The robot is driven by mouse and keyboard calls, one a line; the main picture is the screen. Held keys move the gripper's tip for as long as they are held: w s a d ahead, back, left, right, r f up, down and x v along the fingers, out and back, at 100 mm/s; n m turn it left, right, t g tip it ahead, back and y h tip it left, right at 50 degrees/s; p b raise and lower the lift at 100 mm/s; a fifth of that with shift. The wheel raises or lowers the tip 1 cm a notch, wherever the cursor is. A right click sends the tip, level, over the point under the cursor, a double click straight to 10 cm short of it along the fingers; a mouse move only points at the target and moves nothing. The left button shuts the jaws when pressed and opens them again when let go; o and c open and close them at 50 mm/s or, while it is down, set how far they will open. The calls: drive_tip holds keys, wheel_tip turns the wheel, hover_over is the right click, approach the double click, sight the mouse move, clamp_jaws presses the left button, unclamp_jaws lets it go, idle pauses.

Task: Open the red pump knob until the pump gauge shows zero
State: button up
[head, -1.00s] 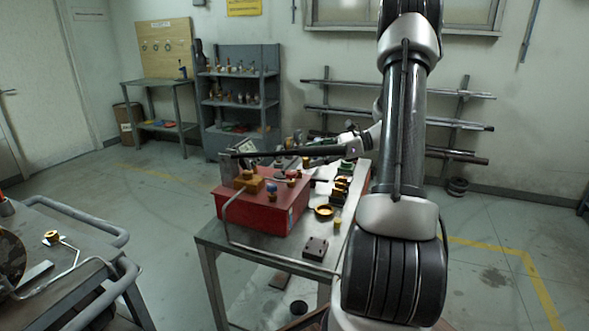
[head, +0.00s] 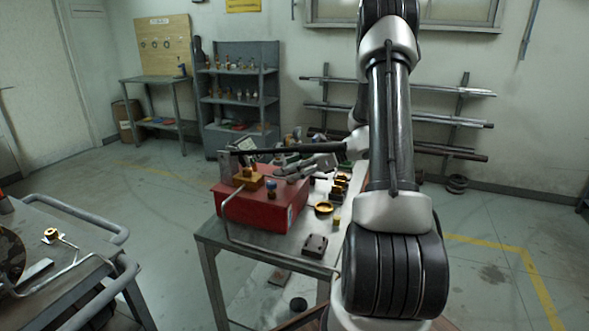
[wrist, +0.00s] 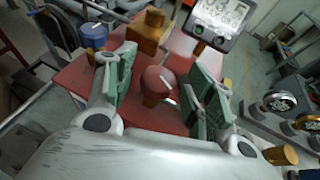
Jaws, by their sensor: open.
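The red knob (wrist: 158,84), with a pale mark on top, stands on the red pump box (head: 258,208). In the wrist view my gripper (wrist: 163,72) is open, its green-padded fingers on either side of the knob, with visible space at both sides. Whether a pad touches it cannot be told. The gauge (wrist: 217,20), a grey case with a digital display, stands behind; its digits are too blurred to read. In the head view my gripper (head: 296,169) is over the right part of the box, and the red knob cannot be made out there.
A blue knob (head: 271,184) and a yellow block (head: 249,181) sit on the box. Loose fittings and a gold ring (head: 323,209) lie on the bench at right. A second bench (head: 55,265) stands at left.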

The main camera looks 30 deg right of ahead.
drive_tip(key=c, duration=1)
drive_tip(key=shift+w+n+g, duration=0.1)
drive_tip(key=shift+n+g, duration=0.3)
drive_tip(key=shift+w+d+n+g+y, duration=0.15)
drive_tip(key=shift+n+g+y, duration=0.45)
drive_tip(key=shift+n+g, duration=0.8)
drive_tip(key=shift+w+a+n+g+y, duration=0.1)
drive_tip(key=shift+n+g+y, duration=0.5)
drive_tip(key=shift+n+g, duration=0.75)
drive_tip(key=shift+g, duration=0.25)
drive_tip(key=o, duration=1)
